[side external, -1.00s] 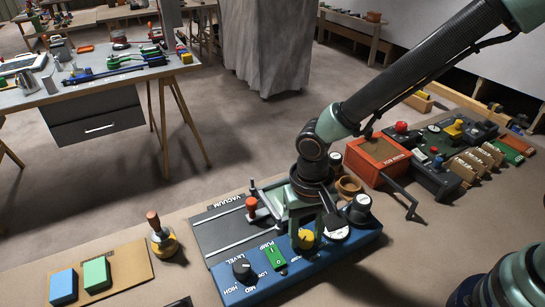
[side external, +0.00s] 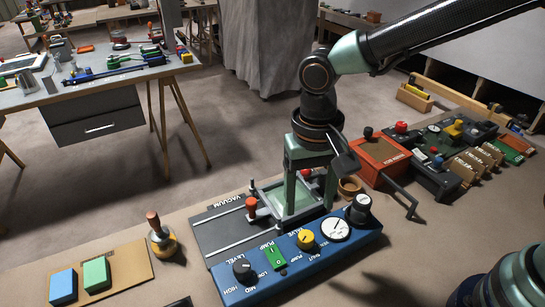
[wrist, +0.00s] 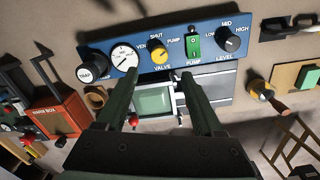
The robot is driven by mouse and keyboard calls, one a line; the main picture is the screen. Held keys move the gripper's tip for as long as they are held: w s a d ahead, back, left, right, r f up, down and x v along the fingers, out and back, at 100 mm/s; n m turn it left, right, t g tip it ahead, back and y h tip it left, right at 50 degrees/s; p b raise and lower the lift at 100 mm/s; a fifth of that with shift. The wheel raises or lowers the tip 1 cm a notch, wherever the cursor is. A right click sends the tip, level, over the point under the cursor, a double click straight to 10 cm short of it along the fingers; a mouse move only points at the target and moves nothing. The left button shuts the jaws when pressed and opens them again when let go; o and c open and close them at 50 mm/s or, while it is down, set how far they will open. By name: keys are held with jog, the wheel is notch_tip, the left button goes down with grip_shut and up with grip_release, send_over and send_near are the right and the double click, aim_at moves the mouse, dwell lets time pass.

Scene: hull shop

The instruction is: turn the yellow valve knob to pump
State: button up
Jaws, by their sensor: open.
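The yellow valve knob (side external: 306,239) sits on the blue control panel (side external: 235,294), between the green pump switch and a white dial gauge. In the wrist view the knob (wrist: 161,51) shows whole, with VENT at its left, SHUT above and PUMP at its upper right. Its pointer mark is too small to read for sure. My gripper (side external: 308,207) is open and empty, behind the panel and above the framed plate, apart from the knob. In the wrist view its two fingers (wrist: 158,88) are spread wide, with the knob beyond their tips.
The green pump switch (wrist: 193,46) and black level knob (wrist: 234,39) are right of the knob in the wrist view. The gauge (wrist: 123,57) and black trap knob (wrist: 91,65) are left. A red-topped handle (side external: 251,208) stands beside the frame. An orange box (side external: 376,159) is behind.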

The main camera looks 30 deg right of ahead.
notch_tip(320, 180, up, 2)
jog(key=shift+r, duration=0.15)
dwell(0.3)
jog(key=s+d+r+n+t, duration=0.1)
jog(key=d+r+t, duration=0.2)
jog(key=d, duration=0.8)
jog(key=d+r+n+t, duration=0.2)
jog(key=d+r, duration=0.2)
jog(key=d, duration=0.7)
jog(key=shift+s+r+t, duration=0.3)
jog(key=shift+s+t, duration=0.1)
